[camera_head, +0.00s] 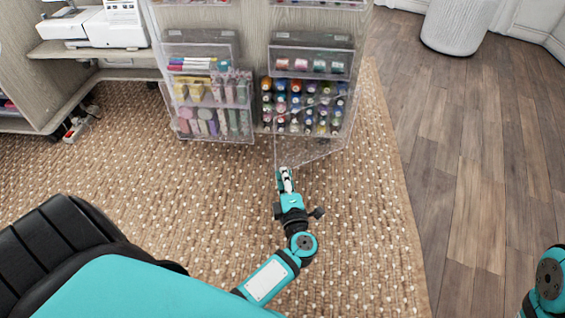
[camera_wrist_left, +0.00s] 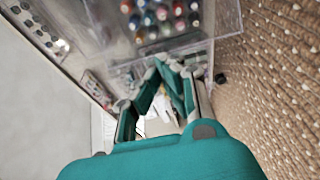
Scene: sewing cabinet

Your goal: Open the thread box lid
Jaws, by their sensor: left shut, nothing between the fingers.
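The thread box (camera_head: 270,105) is a clear case of colourful spools at the lower right of the cabinet front. Its clear lid (camera_head: 315,143) stands swung out at an angle from the box, its free edge toward me. My left gripper (camera_head: 285,174) is shut and empty, close to the lid's lower free corner; I cannot tell whether it touches. In the left wrist view, the gripper (camera_wrist_left: 165,72) is below the spools (camera_wrist_left: 160,18), with clear plastic around and above its fingertips. My right gripper is out of view.
A clear case of craft supplies (camera_head: 210,105) hangs to the left, and a case with spools (camera_head: 312,62) sits above. A sewing machine (camera_head: 120,25) is on the left shelf. The woven rug (camera_head: 370,220) is clear to the right; a white round bin (camera_head: 455,25) stands at the back right.

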